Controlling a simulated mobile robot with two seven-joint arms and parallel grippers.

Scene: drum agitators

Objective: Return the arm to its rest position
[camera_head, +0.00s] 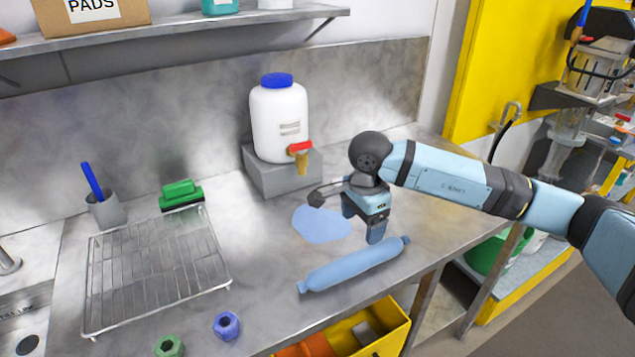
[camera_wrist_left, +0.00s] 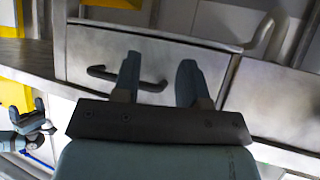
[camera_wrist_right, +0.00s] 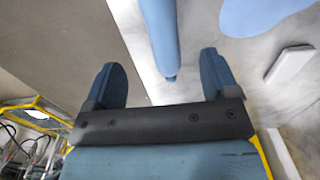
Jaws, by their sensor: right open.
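My right gripper (camera_head: 364,220) is above the steel counter, pointing down, between a flat light-blue patch and a blue cylindrical roll. In the right wrist view its two fingers (camera_wrist_right: 160,80) are spread with nothing held between them. The roll (camera_head: 355,266) lies on the counter just in front of the gripper and also shows in the right wrist view (camera_wrist_right: 160,35). My left gripper is outside the head view. In the left wrist view its fingers (camera_wrist_left: 157,82) are apart and empty, facing a grey drawer front with a dark handle (camera_wrist_left: 125,78).
A white jug (camera_head: 280,115) with a blue cap and red tap stands on a grey block. The light-blue patch (camera_head: 321,224) lies flat. A wire rack (camera_head: 155,270), green brush (camera_head: 181,195), cup (camera_head: 105,210) and two nuts (camera_head: 227,326) are left. A yellow drawer (camera_head: 385,330) stands open in front.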

